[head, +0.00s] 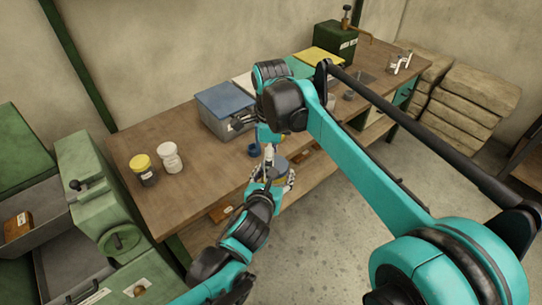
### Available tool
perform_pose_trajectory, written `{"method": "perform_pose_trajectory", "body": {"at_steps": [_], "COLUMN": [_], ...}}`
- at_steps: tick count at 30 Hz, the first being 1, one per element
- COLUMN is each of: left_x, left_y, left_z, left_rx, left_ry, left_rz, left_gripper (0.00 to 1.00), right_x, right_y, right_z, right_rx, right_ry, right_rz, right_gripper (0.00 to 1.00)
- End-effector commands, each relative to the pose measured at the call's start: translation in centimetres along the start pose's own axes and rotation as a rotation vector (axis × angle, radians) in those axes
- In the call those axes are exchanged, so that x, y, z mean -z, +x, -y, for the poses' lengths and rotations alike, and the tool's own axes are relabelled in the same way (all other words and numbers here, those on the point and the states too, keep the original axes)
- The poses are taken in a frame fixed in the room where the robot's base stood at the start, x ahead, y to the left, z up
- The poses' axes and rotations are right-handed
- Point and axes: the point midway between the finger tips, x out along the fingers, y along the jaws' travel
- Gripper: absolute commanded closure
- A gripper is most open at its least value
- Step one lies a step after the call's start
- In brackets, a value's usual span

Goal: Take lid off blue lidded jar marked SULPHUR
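A round grey-blue thing (279,166) shows between my two grippers at the table's front edge. It may be the jar, but I can read no SULPHUR mark. My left gripper (276,180) has its fingers around or beside it; its grip is too small to tell. My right gripper (267,152) points down just above and left of it, its fingertips partly hidden. A small dark-blue round thing (254,149) stands on the table just left of the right gripper; I cannot tell whether it is a jar or a lid.
A yellow-lidded jar (143,168) and a white jar (169,157) stand on the wooden table (205,170) at left. A blue-topped box (224,103), a green sheet and a yellow sheet (320,60) lie behind. A green machine (100,200) stands at far left.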

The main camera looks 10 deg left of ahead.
Motion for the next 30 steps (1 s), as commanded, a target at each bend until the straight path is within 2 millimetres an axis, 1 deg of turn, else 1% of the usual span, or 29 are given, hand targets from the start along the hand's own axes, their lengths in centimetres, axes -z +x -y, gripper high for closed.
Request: {"method": "perform_pose_trajectory", "body": {"at_steps": [2,5,6,8,9,14,17,20,27,30], "left_x": [0.0,0.0,0.0,0.0,0.0,0.0,0.0,0.0,0.0,-0.1], "left_y": [0.0,0.0,0.0,0.0,0.0,-0.1,-0.1,-0.1,-0.1,-0.1], "left_z": [0.0,0.0,0.0,0.0,0.0,0.1,0.1,0.1,0.2,0.2], "left_rx": [0.0,0.0,0.0,0.001,0.001,0.002,0.003,0.004,0.007,0.008], "left_ry": [0.0,0.0,0.0,0.0,0.0,0.001,0.001,0.001,0.002,0.002], "left_rz": [0.001,0.001,0.001,0.001,0.001,0.003,0.003,0.004,0.005,0.005], "left_gripper": [1.0,1.0,1.0,1.0,1.0,1.0,1.0,1.0,1.0,1.0], "right_x": [0.0,0.0,0.0,0.0,0.0,0.1,0.1,0.1,0.1,0.1], "right_y": [0.0,0.0,0.0,0.0,0.0,0.0,0.1,0.1,0.0,0.0], "right_z": [0.0,0.0,0.0,0.1,0.1,0.2,0.2,0.0,-0.6,-0.9], "right_rx": [0.0,0.0,0.0,0.002,0.003,0.006,0.007,0.007,0.006,0.006], "right_ry": [0.0,0.0,0.0,0.0,0.0,-0.006,-0.083,-0.271,-0.874,-1.106], "right_rz": [0.0,0.0,0.0,0.0,0.0,0.0,-0.002,-0.003,-0.001,0.0], "right_gripper": [0.22,0.45,0.56,0.72,0.73,0.73,0.73,0.73,0.74,0.74]}}
